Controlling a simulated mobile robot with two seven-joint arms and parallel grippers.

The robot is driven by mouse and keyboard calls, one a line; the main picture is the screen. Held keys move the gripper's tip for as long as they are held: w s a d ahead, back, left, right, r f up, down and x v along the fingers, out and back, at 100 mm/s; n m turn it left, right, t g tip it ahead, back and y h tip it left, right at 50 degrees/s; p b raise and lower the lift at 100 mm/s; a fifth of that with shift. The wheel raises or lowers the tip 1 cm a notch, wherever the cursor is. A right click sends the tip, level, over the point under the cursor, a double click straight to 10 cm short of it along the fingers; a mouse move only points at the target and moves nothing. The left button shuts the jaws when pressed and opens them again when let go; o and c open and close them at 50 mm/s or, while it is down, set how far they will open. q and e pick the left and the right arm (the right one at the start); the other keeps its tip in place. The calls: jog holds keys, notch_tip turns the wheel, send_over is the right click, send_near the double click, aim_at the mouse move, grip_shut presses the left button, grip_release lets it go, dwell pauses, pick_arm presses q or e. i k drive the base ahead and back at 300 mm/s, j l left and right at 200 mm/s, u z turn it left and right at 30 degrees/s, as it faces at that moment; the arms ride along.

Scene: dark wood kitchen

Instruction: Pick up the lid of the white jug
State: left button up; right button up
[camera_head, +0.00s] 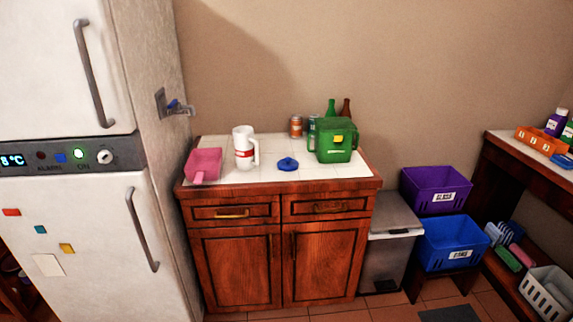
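The white jug (244,148) with a red band stands upright on the tiled top of the wooden cabinet, its handle to the right. A round blue lid with a raised knob (287,164) lies flat on the tiles to the right of the jug, apart from it. I cannot tell whether anything covers the jug's top. Neither of my grippers shows in the head view.
A pink scoop-like container (204,163) is left of the jug. A green container (336,140), cans (296,126) and bottles stand behind and right. The fridge (75,230) is left; a bin (390,245) and crates (436,190) are right.

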aim_at(288, 164)
jog(key=i+l+u, duration=0.3)
jog(key=l, duration=0.35)
jog(key=i+l+u, duration=0.3)
jog(key=l, duration=0.4)
jog(key=i, duration=0.1)
